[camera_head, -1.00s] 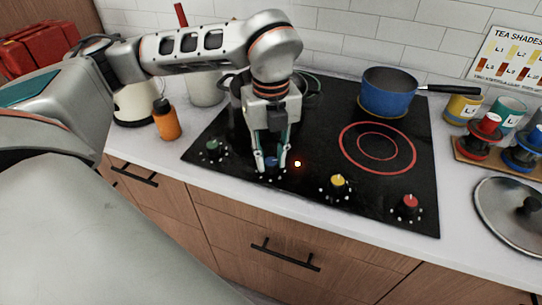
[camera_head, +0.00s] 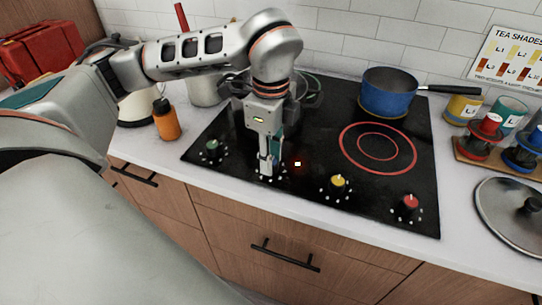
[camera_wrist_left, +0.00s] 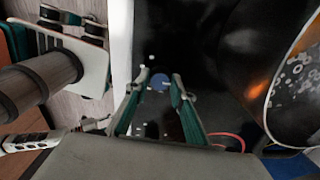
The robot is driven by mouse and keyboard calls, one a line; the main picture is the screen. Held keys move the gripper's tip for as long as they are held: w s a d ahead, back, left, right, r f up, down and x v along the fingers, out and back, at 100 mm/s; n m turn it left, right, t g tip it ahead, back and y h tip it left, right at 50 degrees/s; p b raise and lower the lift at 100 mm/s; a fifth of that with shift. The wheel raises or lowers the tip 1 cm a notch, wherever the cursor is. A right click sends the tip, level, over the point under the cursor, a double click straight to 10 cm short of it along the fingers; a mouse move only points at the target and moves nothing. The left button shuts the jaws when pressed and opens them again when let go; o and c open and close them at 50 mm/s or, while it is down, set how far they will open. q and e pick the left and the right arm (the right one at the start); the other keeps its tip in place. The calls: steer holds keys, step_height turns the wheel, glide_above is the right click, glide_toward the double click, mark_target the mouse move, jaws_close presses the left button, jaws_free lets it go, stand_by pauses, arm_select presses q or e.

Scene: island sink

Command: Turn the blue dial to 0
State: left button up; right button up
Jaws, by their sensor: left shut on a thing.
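The blue dial (camera_wrist_left: 159,82) sits on the black cooktop (camera_head: 320,180), between my left gripper's two fingers in the left wrist view. My left gripper (camera_head: 268,172) points down over the dial from above and is shut on it. In the head view the fingers hide most of the dial, so its pointer and setting cannot be read. My right gripper is not in view.
Green (camera_head: 212,148), yellow (camera_head: 338,183) and red (camera_head: 410,204) dials line the cooktop's front. A dark pot (camera_head: 310,90) stands behind my gripper; a blue saucepan (camera_head: 388,92) stands at the back right. An orange bottle (camera_head: 166,120) is left.

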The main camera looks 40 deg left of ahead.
arm_select(q)
steer(key=shift+n, duration=0.5)
steer(key=o, duration=1.1)
steer(key=shift+r, duration=0.25)
step_height(320, 180, up, 12)
steer(key=shift+f, duration=0.25)
